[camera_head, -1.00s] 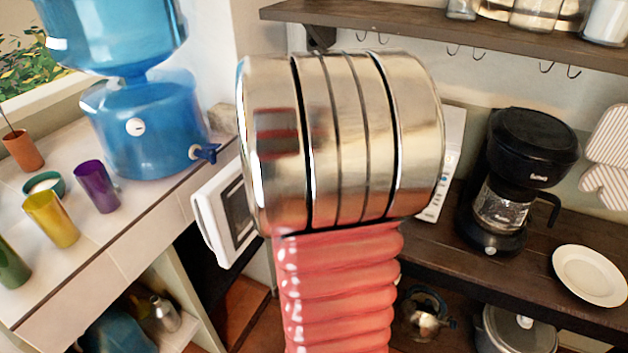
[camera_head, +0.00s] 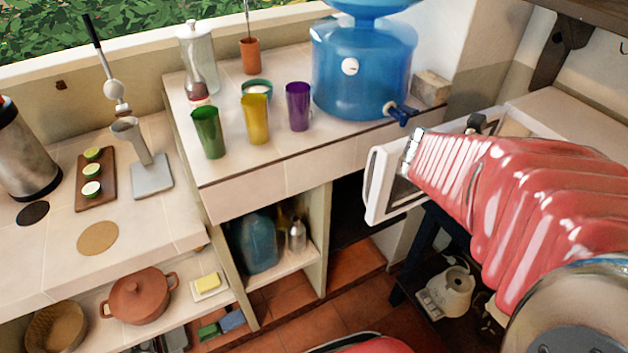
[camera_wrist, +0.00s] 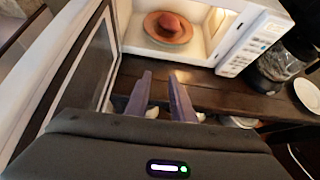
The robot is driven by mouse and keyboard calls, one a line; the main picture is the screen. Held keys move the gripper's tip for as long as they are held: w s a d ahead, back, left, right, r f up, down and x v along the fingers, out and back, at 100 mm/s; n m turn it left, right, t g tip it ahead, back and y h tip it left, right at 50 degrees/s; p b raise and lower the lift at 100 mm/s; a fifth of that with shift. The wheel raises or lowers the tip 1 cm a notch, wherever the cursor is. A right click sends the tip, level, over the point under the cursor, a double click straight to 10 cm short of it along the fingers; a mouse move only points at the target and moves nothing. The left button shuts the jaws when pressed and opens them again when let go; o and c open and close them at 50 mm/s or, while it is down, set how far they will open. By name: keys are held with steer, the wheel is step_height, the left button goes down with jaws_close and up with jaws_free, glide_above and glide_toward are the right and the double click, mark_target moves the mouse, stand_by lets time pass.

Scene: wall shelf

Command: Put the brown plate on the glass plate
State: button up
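In the wrist view, a brown plate (camera_wrist: 152,33) with a rounded reddish-brown item (camera_wrist: 170,24) on it sits inside the open microwave (camera_wrist: 122,12).
The open microwave door (camera_wrist: 88,75) stands close on the left of my gripper. A black coffee maker (camera_wrist: 272,68) and a white plate (camera_wrist: 308,95) are at right on the dark wooden counter. Cups, including a yellow one (camera_head: 256,118), stand on the tiled counter.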

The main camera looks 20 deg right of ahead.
steer(key=a+m+t+y, duration=0.2)
steer(key=a+m+y, duration=0.3)
steer(key=a+m, duration=0.5)
steer(key=a+r+m+t+y, duration=0.1)
steer(key=a+m+y, duration=0.5)
steer(key=a, duration=1.7)
steer(key=m+t, duration=0.1)
steer(key=m, duration=0.3)
steer(key=shift+s+a+r, duration=0.3)
steer(key=shift+a, duration=0.1)
steer(key=shift+d, duration=0.1)
